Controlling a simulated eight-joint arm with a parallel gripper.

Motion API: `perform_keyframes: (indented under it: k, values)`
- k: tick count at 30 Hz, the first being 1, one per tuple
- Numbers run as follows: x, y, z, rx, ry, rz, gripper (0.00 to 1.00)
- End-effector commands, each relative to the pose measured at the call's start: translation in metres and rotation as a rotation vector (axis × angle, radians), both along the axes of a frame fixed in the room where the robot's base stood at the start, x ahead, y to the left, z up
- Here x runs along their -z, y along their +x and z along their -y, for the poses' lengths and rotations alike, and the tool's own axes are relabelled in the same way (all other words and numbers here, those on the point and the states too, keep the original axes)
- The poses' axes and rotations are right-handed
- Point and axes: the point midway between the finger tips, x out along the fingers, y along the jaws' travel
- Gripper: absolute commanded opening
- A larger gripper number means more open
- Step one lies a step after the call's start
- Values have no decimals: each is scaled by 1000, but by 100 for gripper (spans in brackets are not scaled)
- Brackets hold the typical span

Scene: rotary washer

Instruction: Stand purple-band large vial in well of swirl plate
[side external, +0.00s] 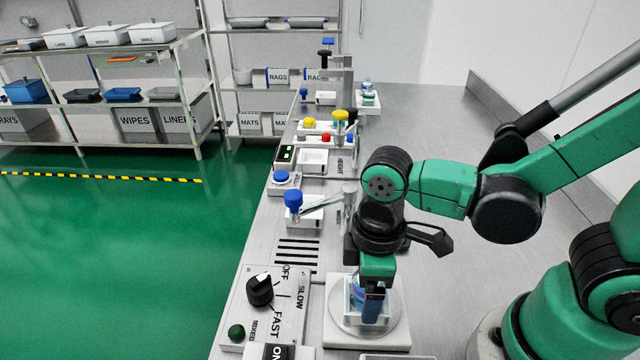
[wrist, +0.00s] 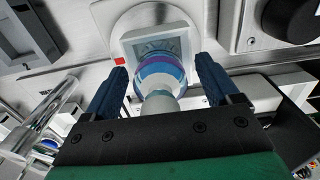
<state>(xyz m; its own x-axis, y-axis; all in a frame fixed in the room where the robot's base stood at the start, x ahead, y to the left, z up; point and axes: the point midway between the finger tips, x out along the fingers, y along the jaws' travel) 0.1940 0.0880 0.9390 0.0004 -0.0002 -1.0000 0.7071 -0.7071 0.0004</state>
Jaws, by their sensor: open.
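The purple-band large vial (wrist: 158,76) shows in the wrist view with its pale neck toward me and its base at the square white well (wrist: 127,47) of the swirl plate (wrist: 103,18). It appears to stand inside the well. In the side view the vial (side external: 356,287) is partly hidden by my gripper (side external: 372,300), and the round swirl plate (side external: 341,318) lies beneath on a white base. In the wrist view my gripper (wrist: 160,67) is open, one dark blue finger on each side of the vial, with gaps visible.
A control panel (side external: 288,312) with a black knob (side external: 260,289) stands left of the swirl plate. A small white station with a blue-topped part (side external: 293,201) stands behind. More small stations line the bench farther back. The bench's right side is largely clear beyond my arm.

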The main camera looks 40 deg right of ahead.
Motion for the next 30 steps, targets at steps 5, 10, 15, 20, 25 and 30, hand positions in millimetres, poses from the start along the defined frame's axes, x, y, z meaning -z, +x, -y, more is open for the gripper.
perform_keyframes:
  k: [5, 10, 15, 20, 25, 30]
  values:
    - [-4, 0, 0, 0, 0, 0, 82]
    - [-19, 0, 0, 0, 0, 0, 82]
    - [-41, 0, 0, 0, 0, 0, 82]
    - [-64, -1, 0, 0, 0, 0, 82]
    - [-90, 0, 0, 0, 0, 0, 82]
    - [-111, 0, 0, 0, 0, 0, 82]
